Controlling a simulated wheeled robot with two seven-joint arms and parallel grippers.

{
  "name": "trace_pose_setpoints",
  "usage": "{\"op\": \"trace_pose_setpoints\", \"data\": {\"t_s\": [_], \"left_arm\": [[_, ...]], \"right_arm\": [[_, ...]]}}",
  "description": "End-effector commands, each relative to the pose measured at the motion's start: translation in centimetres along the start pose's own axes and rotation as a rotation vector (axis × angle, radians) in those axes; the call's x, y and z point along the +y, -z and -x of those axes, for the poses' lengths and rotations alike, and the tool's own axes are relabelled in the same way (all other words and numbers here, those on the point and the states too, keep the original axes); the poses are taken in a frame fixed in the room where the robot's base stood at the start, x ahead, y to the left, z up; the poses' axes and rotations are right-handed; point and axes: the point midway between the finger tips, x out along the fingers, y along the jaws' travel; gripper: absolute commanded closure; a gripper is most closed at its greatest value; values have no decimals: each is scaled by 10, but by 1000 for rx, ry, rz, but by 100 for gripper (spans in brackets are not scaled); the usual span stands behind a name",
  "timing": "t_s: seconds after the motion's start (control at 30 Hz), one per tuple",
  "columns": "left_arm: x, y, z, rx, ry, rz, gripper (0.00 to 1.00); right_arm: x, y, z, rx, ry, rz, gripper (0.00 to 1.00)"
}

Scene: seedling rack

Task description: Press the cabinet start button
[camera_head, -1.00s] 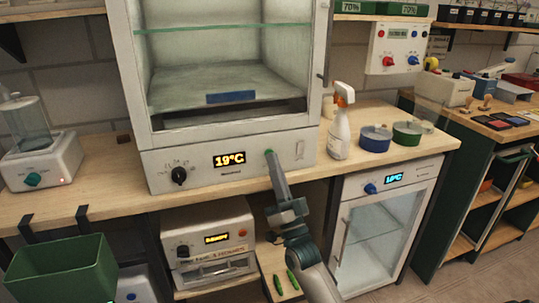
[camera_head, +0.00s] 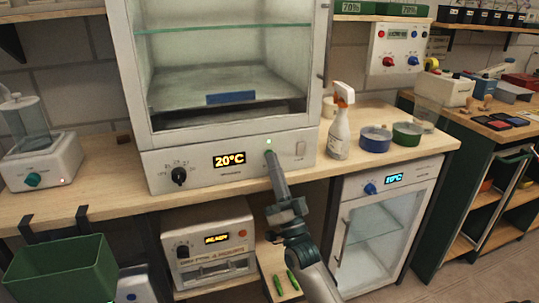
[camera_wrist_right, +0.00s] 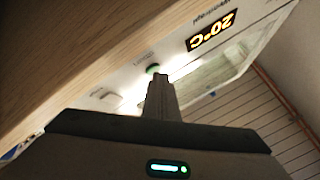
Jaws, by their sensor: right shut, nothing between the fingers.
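The white cabinet (camera_head: 155,158) stands on the wooden bench, its display (camera_head: 229,160) reading 20°C. A small green light (camera_head: 268,141) glows on its front panel. My right gripper (camera_head: 271,158) is shut and empty, its tips at the panel just below this light and largely hiding the button there. In the right wrist view the green button (camera_wrist_right: 152,69) shows just beyond the tips of my right gripper (camera_wrist_right: 159,78). The tips are at or very near the button; I cannot tell whether they touch. My left gripper is not in view.
A black knob (camera_head: 179,176) and a pale rocker switch (camera_head: 300,149) flank the display and button. A spray bottle (camera_head: 340,125) stands on the bench to the right. A smaller glass-door cabinet (camera_head: 436,172) is below. A green bin (camera_head: 60,270) hangs at lower left.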

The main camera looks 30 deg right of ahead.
Motion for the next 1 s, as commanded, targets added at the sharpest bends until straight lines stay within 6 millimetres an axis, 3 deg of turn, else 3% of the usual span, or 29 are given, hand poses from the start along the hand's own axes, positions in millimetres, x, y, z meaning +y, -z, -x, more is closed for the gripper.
{"op": "trace_pose_setpoints", "data": {"t_s": [1.0], "left_arm": [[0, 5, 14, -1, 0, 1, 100]], "right_arm": [[-16, 16, 21, 0, -1, 0, 100]]}}
